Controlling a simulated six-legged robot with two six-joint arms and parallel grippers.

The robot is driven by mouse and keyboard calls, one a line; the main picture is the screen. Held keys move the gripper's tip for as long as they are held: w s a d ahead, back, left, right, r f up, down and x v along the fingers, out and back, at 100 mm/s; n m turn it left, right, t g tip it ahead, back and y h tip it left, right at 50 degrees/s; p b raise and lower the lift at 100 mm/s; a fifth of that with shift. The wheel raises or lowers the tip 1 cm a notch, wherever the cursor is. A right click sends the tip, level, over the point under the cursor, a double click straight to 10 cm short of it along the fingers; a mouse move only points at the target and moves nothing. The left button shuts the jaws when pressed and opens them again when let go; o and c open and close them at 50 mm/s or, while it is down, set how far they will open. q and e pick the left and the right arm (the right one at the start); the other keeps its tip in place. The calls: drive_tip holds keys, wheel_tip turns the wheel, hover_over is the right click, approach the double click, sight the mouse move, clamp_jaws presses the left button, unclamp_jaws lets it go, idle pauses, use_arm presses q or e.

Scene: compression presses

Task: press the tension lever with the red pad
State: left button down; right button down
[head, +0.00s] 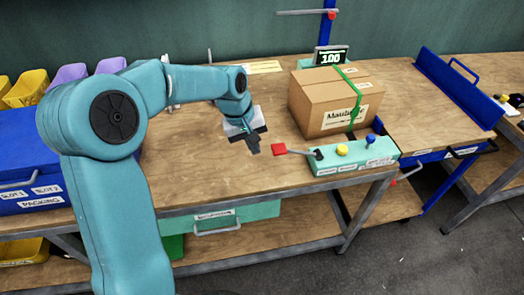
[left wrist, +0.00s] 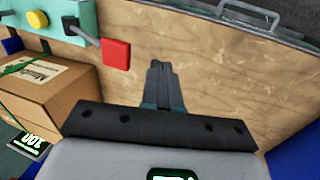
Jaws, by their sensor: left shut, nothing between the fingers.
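The tension lever ends in a square red pad (head: 279,149) and comes out of the left side of a teal control box (head: 355,157) at the table's front edge. In the left wrist view the red pad (left wrist: 116,54) is on a grey arm from the teal box (left wrist: 60,20), up and left of my fingers. My left gripper (head: 254,147) is shut and empty, with its fingertips just left of the red pad. In the left wrist view the left gripper (left wrist: 157,66) also shows closed, apart from the pad. My right gripper is not in view.
A cardboard box (head: 322,108) with a green strap stands behind the teal box. The teal box also bears a yellow knob (head: 341,149) and a blue knob (head: 370,140). A display reading 100 (head: 331,57) stands behind the carton. Bare wooden tabletop (head: 190,165) lies left of the pad.

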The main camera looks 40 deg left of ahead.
use_arm(q)
drive_tip(key=v, duration=0.2)
drive_tip(key=a+v, duration=0.1)
drive_tip(key=v, duration=0.2)
drive_tip(key=shift+s+r, duration=0.1)
drive_tip(key=shift+r, duration=0.15)
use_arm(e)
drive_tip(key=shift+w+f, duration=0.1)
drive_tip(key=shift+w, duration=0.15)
use_arm(q)
drive_tip(key=shift+s+r, duration=0.1)
idle(0.4)
idle(0.4)
idle(0.5)
